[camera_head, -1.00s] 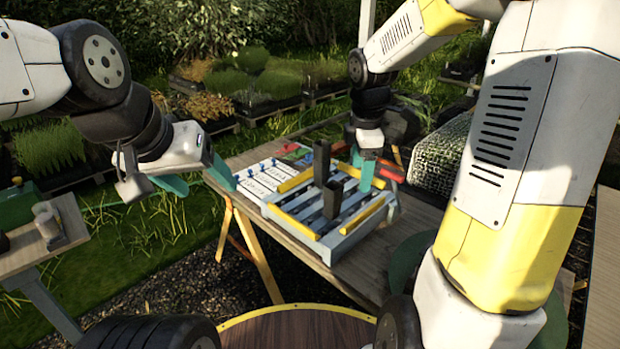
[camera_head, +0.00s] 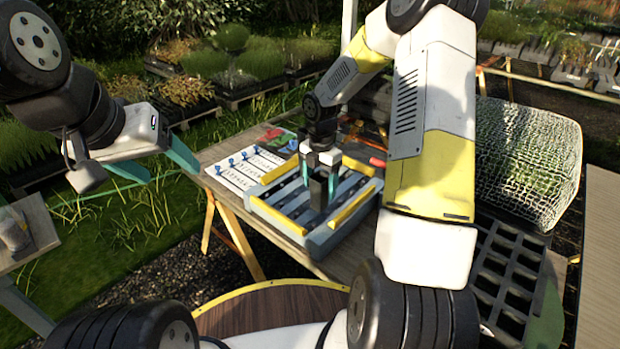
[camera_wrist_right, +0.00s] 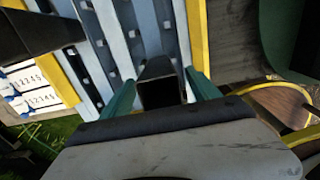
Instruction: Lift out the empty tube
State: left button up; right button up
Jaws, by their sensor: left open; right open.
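A blue-grey rack (camera_head: 318,243) with yellow rails stands on the wooden table and holds dark square tubes. My right gripper (camera_head: 320,178) is open above the rack, pointing down, with its teal fingers around the top of a dark tube (camera_head: 317,193). In the right wrist view this tube (camera_wrist_right: 160,92) sits between the two fingers, and its top end looks open and dark. Its inside cannot be made out. Another dark tube (camera_wrist_right: 35,38) shows at upper left there. My left gripper (camera_head: 155,165) is open and empty, left of the table.
A white numbered sheet (camera_head: 243,168) with blue pins lies left of the rack. Red and green items (camera_head: 277,138) lie behind it. A black cell tray (camera_head: 505,272) and a mesh-covered bale (camera_head: 528,160) are at right.

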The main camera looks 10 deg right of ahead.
jog(key=shift+f, duration=0.5)
jog(key=c, duration=1.4)
jog(key=shift+r, duration=0.1)
